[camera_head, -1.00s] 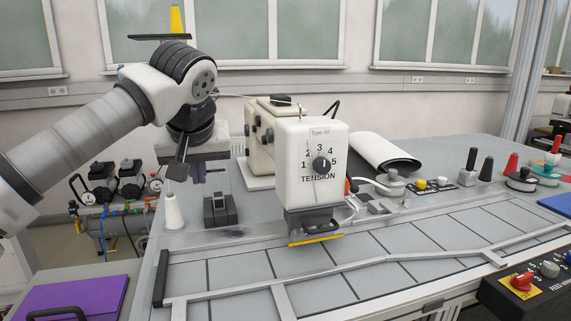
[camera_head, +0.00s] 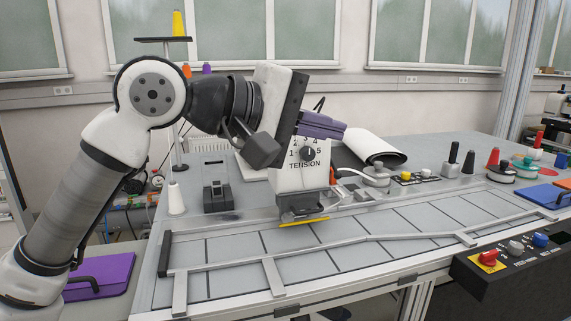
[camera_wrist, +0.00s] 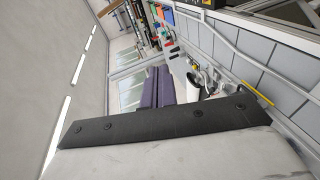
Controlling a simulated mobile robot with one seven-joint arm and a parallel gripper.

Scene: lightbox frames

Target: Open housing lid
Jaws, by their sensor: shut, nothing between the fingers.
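The white sewing machine head (camera_head: 287,181) with its black tension dial (camera_head: 307,153) stands at the middle of the table. Its upper part is hidden behind my wrist, so I cannot make out a separate housing lid or its state. My gripper (camera_head: 338,129), with purple fingers, is shut and empty. It points right and overlaps the top of the machine head in the head view; I cannot tell whether it touches. The purple fingers also show in the wrist view (camera_wrist: 153,87), pointing away from the camera.
A yellow strip (camera_head: 304,222) is under the machine head. A metal guide rail (camera_head: 340,244) runs across the table. A white thread cone (camera_head: 176,199) and a black block (camera_head: 217,197) stand left. A control panel (camera_head: 520,262) is at the front right. Free table lies in front.

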